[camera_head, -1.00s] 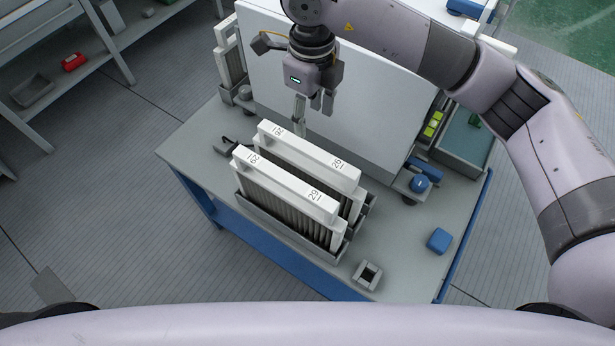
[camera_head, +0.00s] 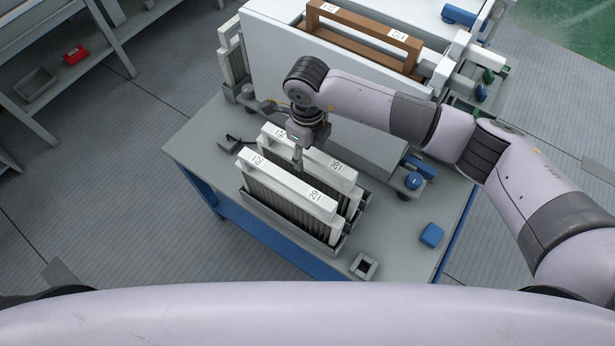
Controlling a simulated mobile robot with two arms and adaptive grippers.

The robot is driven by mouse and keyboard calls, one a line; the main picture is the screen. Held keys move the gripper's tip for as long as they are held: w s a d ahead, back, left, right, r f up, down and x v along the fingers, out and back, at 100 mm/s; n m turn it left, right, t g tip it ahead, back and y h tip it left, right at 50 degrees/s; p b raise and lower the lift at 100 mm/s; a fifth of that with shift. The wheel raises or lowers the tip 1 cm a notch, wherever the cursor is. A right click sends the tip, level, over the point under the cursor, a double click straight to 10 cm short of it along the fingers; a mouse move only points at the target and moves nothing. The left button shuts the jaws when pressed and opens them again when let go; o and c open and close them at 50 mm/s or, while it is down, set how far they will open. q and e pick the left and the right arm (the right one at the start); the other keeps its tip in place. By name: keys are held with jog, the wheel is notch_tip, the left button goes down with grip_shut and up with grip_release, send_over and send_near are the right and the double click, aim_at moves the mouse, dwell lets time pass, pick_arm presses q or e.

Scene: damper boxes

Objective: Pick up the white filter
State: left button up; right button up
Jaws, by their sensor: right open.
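Two white filters stand upright side by side in a grey holder (camera_head: 288,236) on the table. The front white filter (camera_head: 288,186) and the rear white filter (camera_head: 335,172) have numbers printed on their top bars. My right gripper (camera_head: 298,158) points down over the rear filter's top bar, near its middle. It is open. One finger shows in front of the bar; the other is hidden, and I cannot tell whether it touches the filter. My left gripper is not in view.
A white box (camera_head: 300,60) with a brown frame (camera_head: 364,45) in its top stands behind the filters. A blue block (camera_head: 431,235) and a small grey square holder (camera_head: 363,266) lie on the table's right side. A shelf with a red item (camera_head: 76,55) is at far left.

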grip_shut()
dwell(0.6)
dwell(0.4)
